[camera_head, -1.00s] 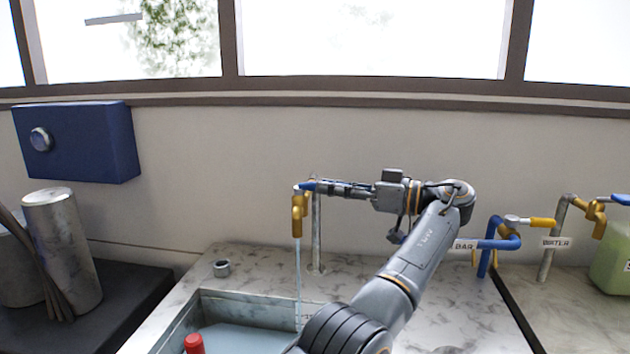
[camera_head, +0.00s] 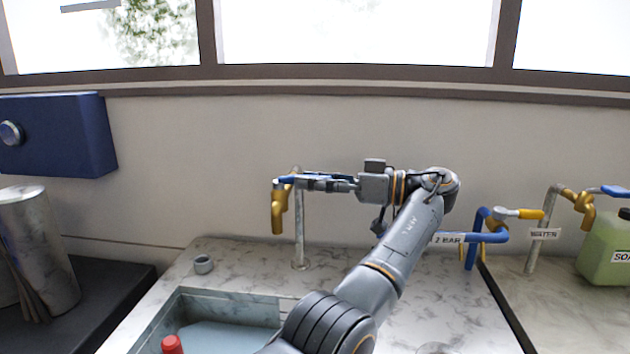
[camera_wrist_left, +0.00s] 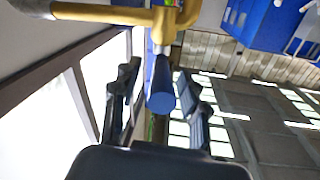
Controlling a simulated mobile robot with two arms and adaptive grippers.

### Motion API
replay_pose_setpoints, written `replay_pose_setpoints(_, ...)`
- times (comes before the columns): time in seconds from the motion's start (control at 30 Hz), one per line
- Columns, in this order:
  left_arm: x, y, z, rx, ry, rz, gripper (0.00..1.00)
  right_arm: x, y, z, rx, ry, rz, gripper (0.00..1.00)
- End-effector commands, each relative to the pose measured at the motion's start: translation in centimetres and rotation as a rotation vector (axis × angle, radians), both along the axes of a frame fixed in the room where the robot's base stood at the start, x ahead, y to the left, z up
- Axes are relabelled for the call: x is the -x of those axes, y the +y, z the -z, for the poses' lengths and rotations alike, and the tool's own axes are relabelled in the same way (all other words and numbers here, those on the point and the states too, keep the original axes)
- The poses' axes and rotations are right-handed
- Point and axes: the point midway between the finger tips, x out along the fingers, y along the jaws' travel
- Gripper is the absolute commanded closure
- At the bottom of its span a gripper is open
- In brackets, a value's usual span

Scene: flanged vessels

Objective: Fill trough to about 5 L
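The trough (camera_head: 258,300) is a grey sink basin set in the marble counter, with pale bluish water (camera_head: 228,338) in it. A brass tap (camera_head: 279,212) on a grey standpipe (camera_head: 299,235) is above its back edge, with no stream visible below the spout. My left gripper (camera_head: 300,181) is level at the tap's blue lever (camera_head: 286,180). In the left wrist view the blue lever (camera_wrist_left: 161,88) lies between the fingers of my left gripper (camera_wrist_left: 160,82), with gaps on both sides. The gripper is open. My right gripper is out of view.
A red-topped object (camera_head: 172,345) shows at the trough's front. A grey ring (camera_head: 203,264) sits on the counter. At right are a blue pipe with a yellow-handled valve (camera_head: 518,213), another brass tap (camera_head: 587,205) and a green soap container (camera_head: 608,250).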

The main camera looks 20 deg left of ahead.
Motion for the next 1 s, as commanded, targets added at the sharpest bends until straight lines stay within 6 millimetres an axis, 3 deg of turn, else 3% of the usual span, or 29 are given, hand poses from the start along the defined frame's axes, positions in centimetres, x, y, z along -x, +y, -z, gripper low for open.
replay_pose_setpoints(0.27, 0.0, 0.0, -0.5, -0.001, -0.002, 0.000, 0.56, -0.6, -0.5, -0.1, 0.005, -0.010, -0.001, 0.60)
replay_pose_setpoints(0.37, 0.0, 0.0, -1.7, -0.002, -0.004, 0.000, 0.56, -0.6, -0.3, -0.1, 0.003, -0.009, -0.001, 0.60)
replay_pose_setpoints(0.67, 0.0, 0.0, -7.9, 0.000, -0.002, 0.000, 0.56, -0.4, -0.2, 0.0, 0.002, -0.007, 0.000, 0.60)
replay_pose_setpoints(1.0, 0.0, 0.1, -9.8, 0.000, 0.000, -0.001, 0.56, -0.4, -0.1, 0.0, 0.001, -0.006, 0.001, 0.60)
